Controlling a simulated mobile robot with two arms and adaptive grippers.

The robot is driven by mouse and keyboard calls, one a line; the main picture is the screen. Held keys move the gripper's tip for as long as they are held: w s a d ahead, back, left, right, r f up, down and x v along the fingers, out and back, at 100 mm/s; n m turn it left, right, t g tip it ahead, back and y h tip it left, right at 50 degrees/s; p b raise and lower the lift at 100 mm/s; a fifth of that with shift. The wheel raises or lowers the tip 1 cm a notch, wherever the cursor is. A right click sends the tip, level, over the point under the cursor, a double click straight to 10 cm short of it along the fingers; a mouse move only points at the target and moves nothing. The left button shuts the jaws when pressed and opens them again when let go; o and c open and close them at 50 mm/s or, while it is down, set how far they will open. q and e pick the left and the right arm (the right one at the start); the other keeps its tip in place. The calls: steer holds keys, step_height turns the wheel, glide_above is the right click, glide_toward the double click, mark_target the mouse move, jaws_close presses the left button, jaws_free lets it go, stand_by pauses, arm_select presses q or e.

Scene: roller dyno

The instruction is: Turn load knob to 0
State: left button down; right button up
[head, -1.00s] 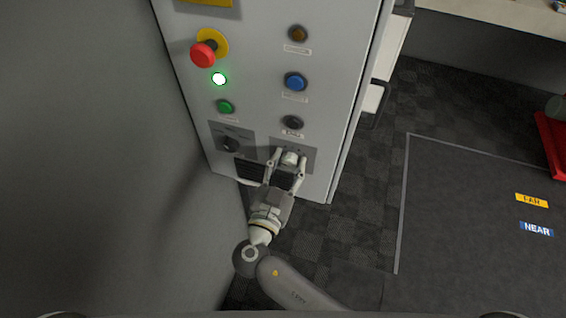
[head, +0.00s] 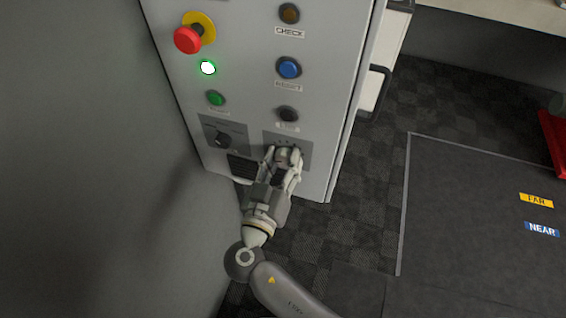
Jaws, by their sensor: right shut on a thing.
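The grey control cabinet (head: 245,55) stands upright in the upper middle of the head view. Its lower right dark plate (head: 303,146) carries a knob (head: 288,155), which I take to be the load knob. My right gripper (head: 287,161) is shut on this knob, with a finger on each side of it. The gripper hides part of the plate, and I cannot read the knob's setting. A second black knob (head: 220,139) sits on the lower left plate, free of the gripper. My left gripper is not in view.
Above are a red emergency stop (head: 188,40), a lit green lamp (head: 208,68), a green button (head: 216,98), a blue button (head: 289,68), a black button (head: 288,114) and an amber one (head: 289,13). A dark vent (head: 243,168) lies left of the gripper.

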steer(key=n+b, duration=0.1)
steer(key=n, duration=0.4)
steer(key=shift+a+n, duration=0.1)
steer(key=shift+n, duration=0.3)
stand_by(0.4)
steer(key=o, duration=1)
steer(key=shift+s+a, duration=0.1)
steer(key=v, duration=1.2)
steer(key=shift+s+a+r, duration=0.2)
steer(key=shift+a, duration=0.05)
